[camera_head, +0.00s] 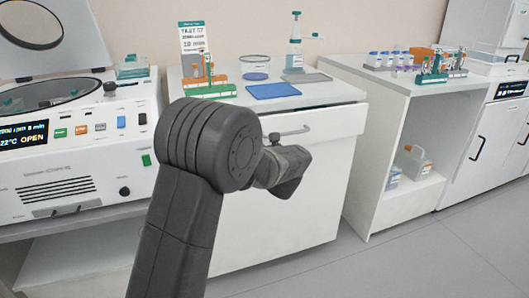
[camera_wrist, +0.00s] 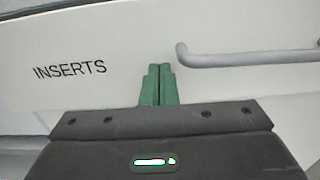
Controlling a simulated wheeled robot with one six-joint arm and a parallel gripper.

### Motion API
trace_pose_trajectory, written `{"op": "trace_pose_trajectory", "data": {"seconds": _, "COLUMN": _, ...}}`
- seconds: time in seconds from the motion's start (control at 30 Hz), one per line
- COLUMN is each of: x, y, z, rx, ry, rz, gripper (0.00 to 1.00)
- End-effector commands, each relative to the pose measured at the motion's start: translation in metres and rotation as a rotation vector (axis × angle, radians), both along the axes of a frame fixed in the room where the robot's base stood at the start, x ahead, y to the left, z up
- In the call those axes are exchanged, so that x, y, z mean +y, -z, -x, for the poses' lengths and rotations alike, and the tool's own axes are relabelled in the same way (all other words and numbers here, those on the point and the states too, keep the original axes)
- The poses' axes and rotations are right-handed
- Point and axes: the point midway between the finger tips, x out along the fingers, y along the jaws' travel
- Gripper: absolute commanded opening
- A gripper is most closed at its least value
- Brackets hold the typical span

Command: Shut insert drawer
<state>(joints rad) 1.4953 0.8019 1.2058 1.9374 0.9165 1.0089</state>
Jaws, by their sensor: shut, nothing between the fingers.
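The insert drawer has a white front (camera_head: 336,121), high on the middle cabinet, with a grey bar handle (camera_head: 290,132). In the wrist view the drawer front (camera_wrist: 120,40) fills most of the picture, with the label INSERTS at left and the handle (camera_wrist: 240,58) at right. My gripper (camera_wrist: 159,68) is shut and empty, its green fingers together in front of the drawer face, between the label and the handle. Whether the fingertips touch the face cannot be told. In the head view my arm covers the drawer's left part and the fingers are not visible. How far out the drawer stands is unclear.
A centrifuge (camera_head: 75,150) with its lid up stands left, its display reading OPEN. On the middle counter are a blue mat (camera_head: 273,90), tube racks and a pipette stand (camera_head: 294,55). An open-fronted bench (camera_head: 395,110) stands right. Grey floor (camera_head: 420,255) is clear at front right.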

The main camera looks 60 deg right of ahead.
Motion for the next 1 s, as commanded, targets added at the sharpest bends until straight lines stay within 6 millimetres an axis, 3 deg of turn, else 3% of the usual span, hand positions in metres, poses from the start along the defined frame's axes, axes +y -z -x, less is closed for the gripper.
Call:
{"op": "trace_pose_trajectory", "data": {"seconds": 0.3, "x": -0.021, "y": 0.000, "z": -0.027, "rx": 0.001, "ry": 0.000, "rz": 0.001, "gripper": 0.00}}
{"op": "trace_pose_trajectory", "data": {"seconds": 1.0, "x": -0.021, "y": -0.003, "z": -0.032, "rx": -0.005, "ry": -0.002, "rz": 0.005, "gripper": 0.00}}
